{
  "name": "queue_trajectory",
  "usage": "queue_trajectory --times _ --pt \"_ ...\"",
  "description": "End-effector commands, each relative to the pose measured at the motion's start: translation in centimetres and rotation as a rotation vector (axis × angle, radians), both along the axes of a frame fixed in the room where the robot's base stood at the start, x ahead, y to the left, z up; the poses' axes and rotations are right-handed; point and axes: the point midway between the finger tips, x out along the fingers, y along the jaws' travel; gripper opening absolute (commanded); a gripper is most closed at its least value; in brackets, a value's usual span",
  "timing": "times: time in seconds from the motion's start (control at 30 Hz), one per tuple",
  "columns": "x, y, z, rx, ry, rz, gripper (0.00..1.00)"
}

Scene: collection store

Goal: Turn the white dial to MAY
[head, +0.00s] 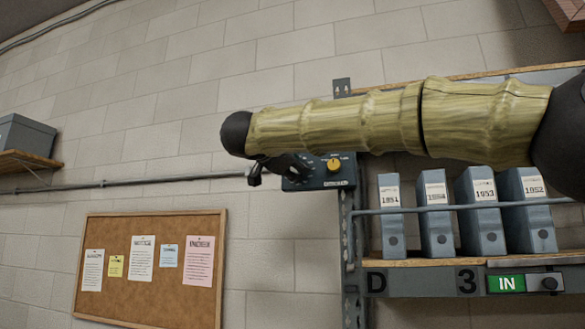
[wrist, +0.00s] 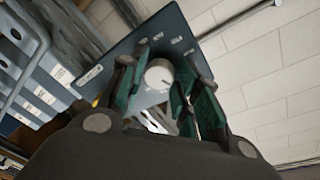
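The white dial (wrist: 158,75) is on a dark blue-grey control box (wrist: 190,45) fixed near the wall; the box also shows in the head view (head: 318,183). My gripper (wrist: 160,80) is at the box with one green-padded finger on each side of the white dial. The fingers are very close to its rim, but I cannot tell whether they touch it. Small white marks surround the dial, too small to read surely, so its setting is unclear. In the head view my gripper (head: 268,170) covers the white dial. A yellow dial (head: 334,165) sits to the right on the same box.
A shelf rack with several grey binders (head: 484,212) and a front rail (head: 460,207) stands right of the box. A corkboard (head: 150,300) with notes hangs at lower left. A conduit (head: 130,183) runs along the wall to the box area. A grey case (head: 27,137) sits far left.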

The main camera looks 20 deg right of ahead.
Motion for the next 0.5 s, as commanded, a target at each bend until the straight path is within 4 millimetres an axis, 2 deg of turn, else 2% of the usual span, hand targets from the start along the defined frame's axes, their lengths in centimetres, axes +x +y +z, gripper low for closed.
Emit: queue_trajectory --times 0.37,0.5 --pt "-0.07 0.06 0.01 0.000 0.000 0.000 0.49" --pt "-0.68 0.65 0.04 -0.002 -0.001 0.001 0.49"
